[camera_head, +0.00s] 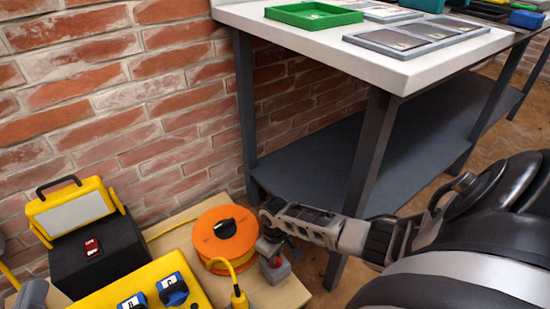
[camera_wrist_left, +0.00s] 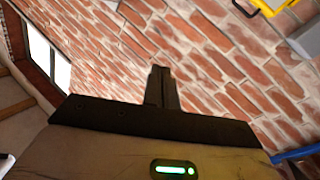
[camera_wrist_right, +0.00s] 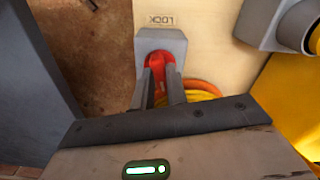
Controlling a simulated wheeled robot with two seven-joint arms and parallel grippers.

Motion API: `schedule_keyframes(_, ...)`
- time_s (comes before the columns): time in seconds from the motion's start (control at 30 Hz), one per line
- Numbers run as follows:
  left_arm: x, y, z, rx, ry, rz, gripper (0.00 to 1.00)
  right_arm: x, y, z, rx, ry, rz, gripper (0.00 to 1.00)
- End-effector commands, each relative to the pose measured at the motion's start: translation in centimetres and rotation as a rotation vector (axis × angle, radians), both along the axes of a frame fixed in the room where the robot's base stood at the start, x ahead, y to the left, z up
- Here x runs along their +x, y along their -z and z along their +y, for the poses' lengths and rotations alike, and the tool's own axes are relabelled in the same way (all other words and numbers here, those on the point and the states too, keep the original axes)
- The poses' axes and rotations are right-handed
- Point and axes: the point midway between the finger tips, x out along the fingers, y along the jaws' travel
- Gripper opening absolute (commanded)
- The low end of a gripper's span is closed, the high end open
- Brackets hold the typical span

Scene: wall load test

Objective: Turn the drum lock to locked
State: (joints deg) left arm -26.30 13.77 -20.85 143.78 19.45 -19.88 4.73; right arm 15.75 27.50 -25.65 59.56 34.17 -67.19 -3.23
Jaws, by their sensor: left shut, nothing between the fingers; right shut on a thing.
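The drum lock is a grey block with a red lever (camera_wrist_right: 158,66) on top. In the right wrist view a "LOCK" label (camera_wrist_right: 160,20) is on the pale board just beyond the block. My right gripper (camera_wrist_right: 161,88) is shut on the red lever, its fingers either side of it. In the head view my right gripper (camera_head: 268,248) is over the grey block (camera_head: 276,272), partly hiding the lever. The orange cable drum (camera_head: 225,234) with a black hub is beside it at left. My left gripper (camera_wrist_left: 160,75) is shut and empty, with a brick wall behind it.
A yellow panel with blue knobs (camera_head: 172,290) and a black box with a red switch (camera_head: 92,248) stand left of the drum. A yellow work lamp (camera_head: 75,212) rests on the box. A table (camera_head: 405,72) with trays stands at right, its leg near my right arm.

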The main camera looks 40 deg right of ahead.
Motion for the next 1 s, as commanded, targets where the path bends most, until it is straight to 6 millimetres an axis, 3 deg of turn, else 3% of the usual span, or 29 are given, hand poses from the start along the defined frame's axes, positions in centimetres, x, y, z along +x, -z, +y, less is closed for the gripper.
schedule_keyframes(0.43,-1.7,2.3,-0.6,-0.064,0.038,0.232,0.0,0.0,-0.1,-0.1,-0.002,-0.424,0.003,0.0)
schedule_keyframes(1.0,-1.6,2.5,-0.5,-0.04,0.031,0.229,0.0,0.0,0.1,0.0,0.0,-0.96,0.003,0.0)
